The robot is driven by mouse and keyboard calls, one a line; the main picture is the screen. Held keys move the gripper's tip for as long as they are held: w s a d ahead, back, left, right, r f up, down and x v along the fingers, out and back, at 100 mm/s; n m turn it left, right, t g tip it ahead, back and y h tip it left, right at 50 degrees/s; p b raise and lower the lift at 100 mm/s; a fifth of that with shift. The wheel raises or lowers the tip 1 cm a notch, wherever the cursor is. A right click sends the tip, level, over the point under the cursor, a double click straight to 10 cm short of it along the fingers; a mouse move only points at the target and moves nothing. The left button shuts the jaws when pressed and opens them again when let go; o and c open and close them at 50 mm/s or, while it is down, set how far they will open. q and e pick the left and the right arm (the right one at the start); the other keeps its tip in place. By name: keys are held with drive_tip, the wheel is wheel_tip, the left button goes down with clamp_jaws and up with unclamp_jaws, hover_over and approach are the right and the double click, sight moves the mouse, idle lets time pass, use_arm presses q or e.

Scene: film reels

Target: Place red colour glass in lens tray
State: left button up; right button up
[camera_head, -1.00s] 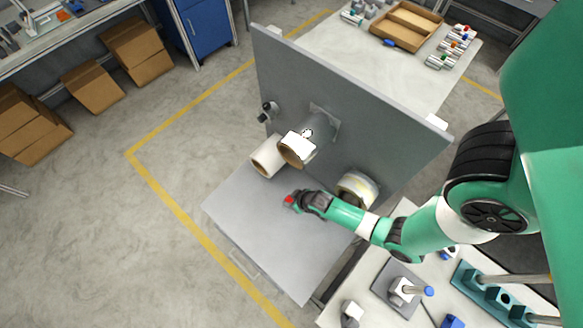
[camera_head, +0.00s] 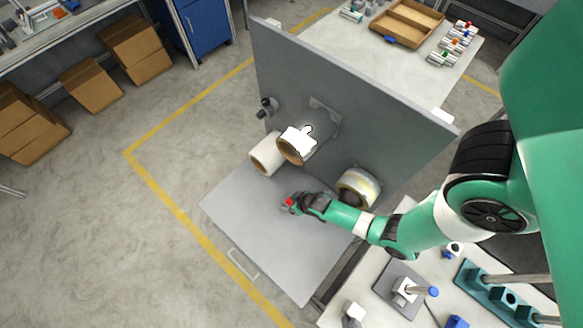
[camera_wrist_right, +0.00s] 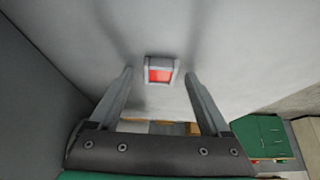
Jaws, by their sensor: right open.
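The red glass (camera_head: 288,202) shows as a small red patch beside the tip of my right gripper, above or on the grey shelf. In the right wrist view the red glass (camera_wrist_right: 160,75) shows as a red square inside a small grey frame against a pale grey surface. My right gripper (camera_wrist_right: 159,76) is open, with one finger on each side of the frame and gaps between. Contact with the shelf cannot be told. I cannot tell for sure which thing is the lens tray. My left gripper is not in view.
The grey shelf (camera_head: 250,230) is mostly clear. An upright grey panel (camera_head: 370,115) stands behind it, with white-and-brown rolls (camera_head: 267,156) and a yellowish reel (camera_head: 358,187). A wooden tray (camera_head: 391,28) lies on the back table. A bench with stands (camera_head: 400,285) is at lower right.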

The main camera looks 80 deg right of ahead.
drive_tip(key=shift+r, duration=0.1)
drive_tip(key=shift+r+p, duration=0.3)
drive_tip(key=p+v, duration=0.4)
drive_tip(key=v, duration=0.7)
drive_tip(key=shift+s+a+r+p, duration=0.2)
drive_tip(key=shift+r+p, duration=0.05)
drive_tip(key=shift+p, duration=0.05)
